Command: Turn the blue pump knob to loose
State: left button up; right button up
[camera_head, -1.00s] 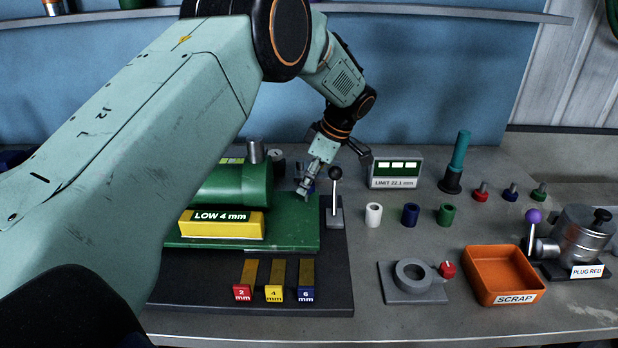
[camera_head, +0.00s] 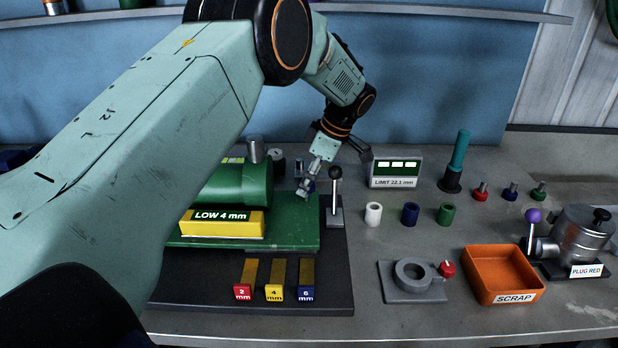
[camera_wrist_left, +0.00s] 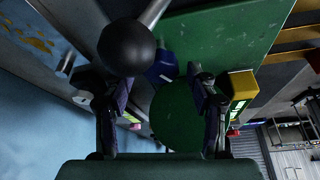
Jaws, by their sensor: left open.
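The blue pump knob (camera_head: 310,187) is at the right end of the green pump (camera_head: 240,186), partly hidden behind my left gripper (camera_head: 304,189). In the left wrist view the blue knob (camera_wrist_left: 162,68) shows between the two fingers of my open left gripper (camera_wrist_left: 158,88). The fingers stand on either side of it. I cannot tell whether either finger touches it. My right gripper is not in view.
A lever with a black ball (camera_head: 335,173) stands just right of the gripper; its ball (camera_wrist_left: 126,46) looms close in the left wrist view. A display box (camera_head: 395,172) stands behind. Red, yellow and blue gauge blocks (camera_head: 274,292) lie in front.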

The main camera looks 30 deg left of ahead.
pick_arm(q)
jog(key=v, duration=1.2)
dwell(0.5)
